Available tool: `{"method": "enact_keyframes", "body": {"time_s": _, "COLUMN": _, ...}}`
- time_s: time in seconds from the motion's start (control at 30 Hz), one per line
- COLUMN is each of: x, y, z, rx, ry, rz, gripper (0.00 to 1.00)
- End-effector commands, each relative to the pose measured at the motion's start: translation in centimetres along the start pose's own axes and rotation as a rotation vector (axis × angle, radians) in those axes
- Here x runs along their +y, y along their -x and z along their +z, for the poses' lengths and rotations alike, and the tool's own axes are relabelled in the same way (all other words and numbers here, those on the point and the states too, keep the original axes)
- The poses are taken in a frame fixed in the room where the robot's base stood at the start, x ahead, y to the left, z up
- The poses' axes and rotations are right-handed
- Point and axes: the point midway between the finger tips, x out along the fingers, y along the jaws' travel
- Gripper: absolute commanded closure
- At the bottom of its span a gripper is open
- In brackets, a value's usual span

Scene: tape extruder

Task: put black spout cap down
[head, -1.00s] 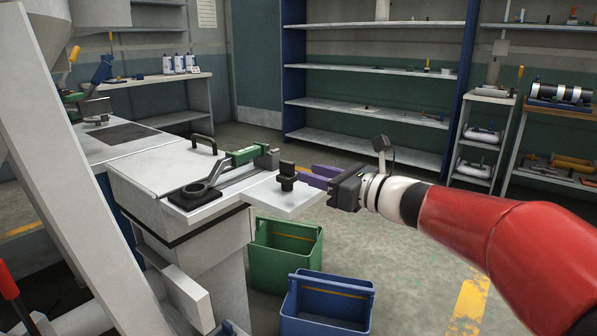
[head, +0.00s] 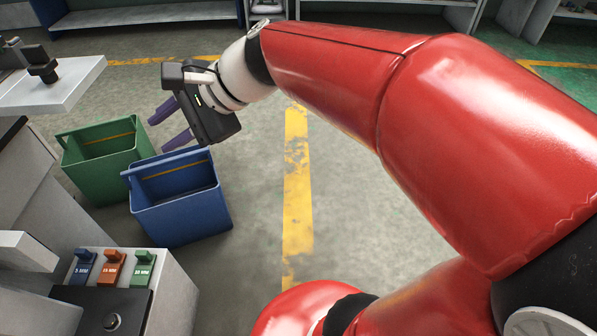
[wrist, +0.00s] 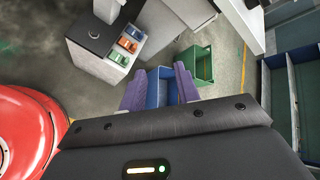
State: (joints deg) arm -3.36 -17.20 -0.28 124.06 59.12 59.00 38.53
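The black spout cap (head: 42,66) appears to be the black knob-shaped part standing on the white plate (head: 62,92) at the upper left of the head view. My gripper (head: 165,122) is to the right of the plate and apart from the cap. Its two purple fingers are spread with nothing between them. In the wrist view the fingers (wrist: 160,88) are also apart, with a blue bin visible beyond them. I cannot make out the cap in the wrist view.
A green bin (head: 105,165) and the blue bin (head: 180,205) stand on the floor below my gripper. Blue, orange and green labelled blocks (head: 114,268) sit on a machine's corner at the lower left. The floor right of the bins is clear.

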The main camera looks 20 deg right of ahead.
Motion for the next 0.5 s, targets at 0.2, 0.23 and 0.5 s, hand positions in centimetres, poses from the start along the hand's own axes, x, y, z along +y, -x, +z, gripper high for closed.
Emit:
{"method": "enact_keyframes", "body": {"time_s": 0.2, "x": 11.5, "y": 5.7, "z": -4.6, "rx": 0.354, "ry": 0.706, "rz": 0.353, "gripper": 0.68}}
{"method": "enact_keyframes", "body": {"time_s": 0.23, "x": 12.6, "y": 6.5, "z": -5.2, "rx": 0.388, "ry": 0.788, "rz": 0.405, "gripper": 0.68}}
{"method": "enact_keyframes", "body": {"time_s": 0.5, "x": 17.4, "y": 11.0, "z": -8.4, "rx": 0.534, "ry": 1.195, "rz": 0.719, "gripper": 0.68}}
